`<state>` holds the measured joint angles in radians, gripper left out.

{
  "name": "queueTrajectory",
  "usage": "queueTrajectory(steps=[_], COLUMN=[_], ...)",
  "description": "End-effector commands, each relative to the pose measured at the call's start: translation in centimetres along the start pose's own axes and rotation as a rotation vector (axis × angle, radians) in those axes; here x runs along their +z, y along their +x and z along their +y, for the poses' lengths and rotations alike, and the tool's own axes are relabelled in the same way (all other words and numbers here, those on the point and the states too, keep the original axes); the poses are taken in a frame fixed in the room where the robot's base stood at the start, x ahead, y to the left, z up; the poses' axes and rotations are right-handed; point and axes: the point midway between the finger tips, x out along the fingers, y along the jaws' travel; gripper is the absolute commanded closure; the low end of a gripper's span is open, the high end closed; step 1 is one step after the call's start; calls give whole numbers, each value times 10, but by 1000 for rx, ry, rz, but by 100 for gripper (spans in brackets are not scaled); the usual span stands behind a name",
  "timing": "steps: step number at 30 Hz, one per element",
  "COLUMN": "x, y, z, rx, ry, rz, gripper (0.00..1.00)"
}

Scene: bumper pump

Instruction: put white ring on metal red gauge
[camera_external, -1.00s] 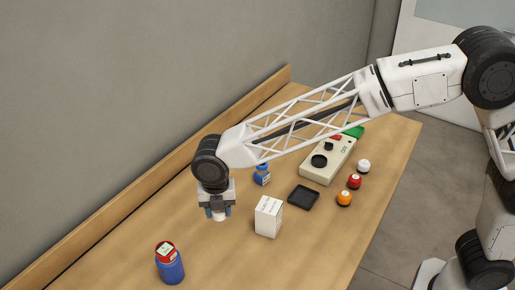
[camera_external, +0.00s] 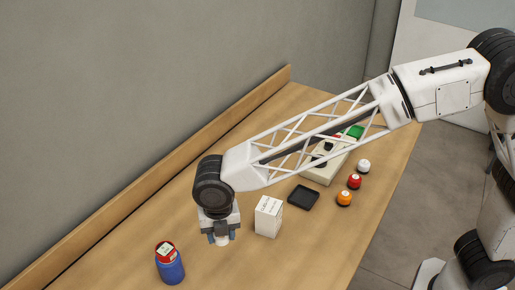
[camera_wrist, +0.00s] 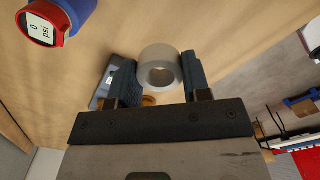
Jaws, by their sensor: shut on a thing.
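The white ring (camera_wrist: 157,52) is held between the two fingers of my gripper (camera_wrist: 158,78), with its hole visible in the wrist view. In the external view my gripper (camera_external: 222,238) points down, and the white ring (camera_external: 222,242) shows below the fingers. The gap between ring and table cannot be told. The gauge (camera_external: 172,268) has a blue body and a red-rimmed head with a white face. It stands on the table left of and nearer the camera than my gripper, apart from it. In the wrist view the gauge (camera_wrist: 62,12) is at the top left, its face reading "0 psi".
A white box (camera_external: 268,217) stands close right of my gripper. A black tray (camera_external: 303,197), orange, red and white balls (camera_external: 363,166) and a beige control box (camera_external: 325,172) lie farther right. A wooden ledge (camera_external: 130,203) runs along the wall. Table around the gauge is clear.

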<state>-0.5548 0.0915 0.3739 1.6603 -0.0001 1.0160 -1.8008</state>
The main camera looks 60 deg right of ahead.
Motion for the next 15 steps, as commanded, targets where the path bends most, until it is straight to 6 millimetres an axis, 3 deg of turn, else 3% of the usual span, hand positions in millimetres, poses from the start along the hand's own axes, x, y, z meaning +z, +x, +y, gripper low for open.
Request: queueTrajectory(steps=[5,15], x=[3,13], y=[1,5], z=[10,50], rx=[0,1], ry=[0,0], rz=[0,0], gripper=[79,79])
